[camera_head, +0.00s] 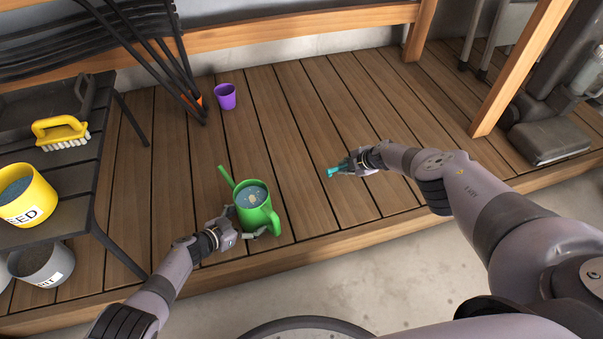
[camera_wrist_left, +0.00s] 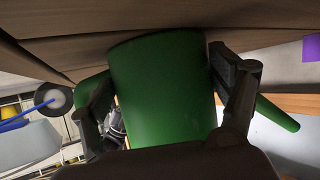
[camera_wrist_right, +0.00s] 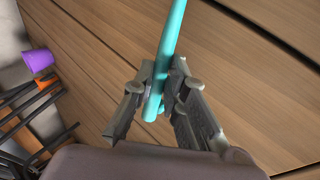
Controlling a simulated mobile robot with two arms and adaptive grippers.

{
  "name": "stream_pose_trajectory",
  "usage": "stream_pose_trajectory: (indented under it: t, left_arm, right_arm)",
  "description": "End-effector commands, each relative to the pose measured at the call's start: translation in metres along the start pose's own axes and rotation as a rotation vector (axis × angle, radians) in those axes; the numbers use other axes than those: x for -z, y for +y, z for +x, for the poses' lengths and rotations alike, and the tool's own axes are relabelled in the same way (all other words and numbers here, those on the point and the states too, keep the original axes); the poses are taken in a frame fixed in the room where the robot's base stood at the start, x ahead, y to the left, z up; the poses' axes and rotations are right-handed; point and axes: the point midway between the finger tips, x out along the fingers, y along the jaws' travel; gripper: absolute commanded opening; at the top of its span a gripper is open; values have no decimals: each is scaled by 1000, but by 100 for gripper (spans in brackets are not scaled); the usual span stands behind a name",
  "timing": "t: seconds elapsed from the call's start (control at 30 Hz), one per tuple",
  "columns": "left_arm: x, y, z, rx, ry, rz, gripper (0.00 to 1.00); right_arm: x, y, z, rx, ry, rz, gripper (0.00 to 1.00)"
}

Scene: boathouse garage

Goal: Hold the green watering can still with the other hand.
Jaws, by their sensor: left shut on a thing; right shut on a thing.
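The green watering can (camera_head: 257,218) stands on the wooden deck, with its spout to the upper left and its handle at the lower right. Bluish contents with pale bits show inside it. My left gripper (camera_head: 240,236) is shut on the can from its lower left side. In the left wrist view the can's green body (camera_wrist_left: 165,90) fills the space between the two fingers (camera_wrist_left: 165,95). My right gripper (camera_head: 345,168) is shut on a teal thing (camera_head: 333,171), apart from the can and to its right. In the right wrist view it is a thin teal rod (camera_wrist_right: 165,65).
A purple cup (camera_head: 225,96) stands on the deck behind the can. A dark slatted table (camera_head: 85,170) at the left holds a yellow brush (camera_head: 60,130) and a yellow seed bucket (camera_head: 25,195). A grey bucket (camera_head: 42,263) is below.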

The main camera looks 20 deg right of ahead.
Motion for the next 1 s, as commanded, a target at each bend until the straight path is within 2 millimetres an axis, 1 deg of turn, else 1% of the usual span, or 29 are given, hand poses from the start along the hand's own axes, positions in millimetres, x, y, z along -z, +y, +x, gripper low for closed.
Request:
stream_pose_trajectory:
  t: [0.13,0.17,0.27,0.37,0.4,0.43,0.47,0.5,0.57,0.6,0.67,0.7,0.77,0.8,0.9,1.0]
  left_arm:
    - [-3,-1,-1,3,-5,1,67]
    - [-3,-1,-1,3,-5,1,67]
    - [-3,-1,-1,3,-5,1,67]
    - [-3,-1,-1,3,-5,0,67]
    - [-3,-1,-1,3,-6,0,67]
    - [-3,-1,-1,3,-6,0,67]
    - [-3,-1,-1,3,-6,0,67]
    - [-3,-1,-1,3,-6,0,67]
    - [-3,-1,-1,3,-6,0,67]
    - [-3,-1,-1,3,-6,0,67]
    - [-3,-1,-1,3,-6,0,67]
    - [-3,-1,-1,3,-6,0,67]
    - [-4,-1,-1,3,-6,0,67]
    - [-4,-1,-1,3,-6,0,67]
    - [-4,-1,-1,3,-6,0,67]
    - [-4,-1,-1,3,-6,0,67]
  right_arm:
    - [8,1,0,0,21,25,0]
    - [12,2,-1,0,31,38,0]
    - [34,6,-4,-1,88,108,0]
    - [71,14,-10,-2,182,205,0]
    - [90,19,-13,-2,226,247,0]
    - [103,22,-17,-3,259,279,0]
    - [117,27,-21,-5,294,313,0]
    - [135,33,-27,-6,341,355,0]
    - [161,43,-39,-8,412,415,0]
    - [177,50,-48,-8,459,453,0]
    - [201,60,-62,-8,529,505,0]
    - [216,67,-73,-8,574,536,0]
    - [240,77,-90,-5,640,580,0]
    - [255,82,-101,-1,680,606,0]
    - [293,90,-124,6,764,660,0]
    - [323,96,-145,12,827,698,0]
